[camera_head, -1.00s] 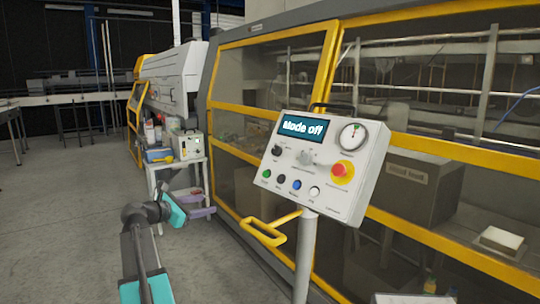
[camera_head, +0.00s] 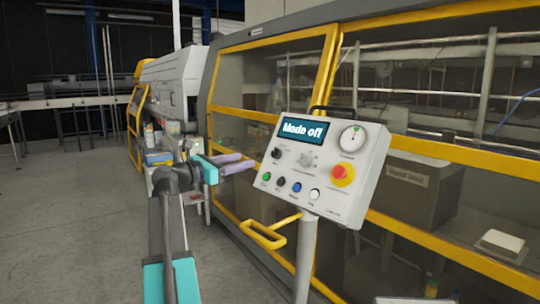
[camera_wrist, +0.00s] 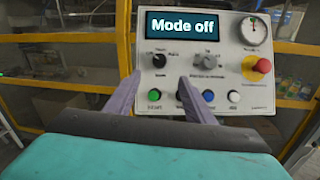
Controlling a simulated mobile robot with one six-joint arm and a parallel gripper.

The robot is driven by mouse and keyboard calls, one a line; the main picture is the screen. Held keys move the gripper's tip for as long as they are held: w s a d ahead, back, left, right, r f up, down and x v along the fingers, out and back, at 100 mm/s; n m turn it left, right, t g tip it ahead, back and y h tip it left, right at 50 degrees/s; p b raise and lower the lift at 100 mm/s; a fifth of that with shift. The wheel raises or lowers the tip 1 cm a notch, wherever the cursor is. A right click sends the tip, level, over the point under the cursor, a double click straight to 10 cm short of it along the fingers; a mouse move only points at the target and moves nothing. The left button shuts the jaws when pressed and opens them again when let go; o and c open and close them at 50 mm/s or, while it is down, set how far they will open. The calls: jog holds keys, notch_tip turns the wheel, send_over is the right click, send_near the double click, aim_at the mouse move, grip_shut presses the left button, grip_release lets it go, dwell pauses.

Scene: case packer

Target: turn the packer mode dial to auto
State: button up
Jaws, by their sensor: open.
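A grey-white control panel (camera_head: 325,208) stands on a post, and its screen (camera_head: 304,130) reads "Mode off". A grey dial (camera_head: 305,160) sits at the panel's middle, and a black knob (camera_head: 276,153) sits to its left. They also show in the wrist view as the grey dial (camera_wrist: 208,62) and the black knob (camera_wrist: 158,60). The small lettering does not let me tell which is the mode dial. My gripper (camera_head: 246,161) is open and empty, left of the panel. In the wrist view its two purple fingers (camera_wrist: 160,80) point at the panel below the black knob.
A red emergency button on yellow (camera_head: 342,173), a gauge (camera_head: 352,138) and several push buttons (camera_head: 297,187) share the panel. A yellow handle (camera_head: 268,232) juts out below. The yellow-framed machine (camera_head: 262,50) stands behind. Open floor (camera_head: 80,210) lies left.

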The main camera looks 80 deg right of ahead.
aim_at(275, 153)
jog(key=p+x, duration=0.2)
jog(key=x, duration=1.1)
jog(key=shift+s+d+f, duration=0.1)
jog(key=shift+s+d, duration=0.15)
jog(key=c, duration=1.1)
jog(key=shift+o, duration=0.2)
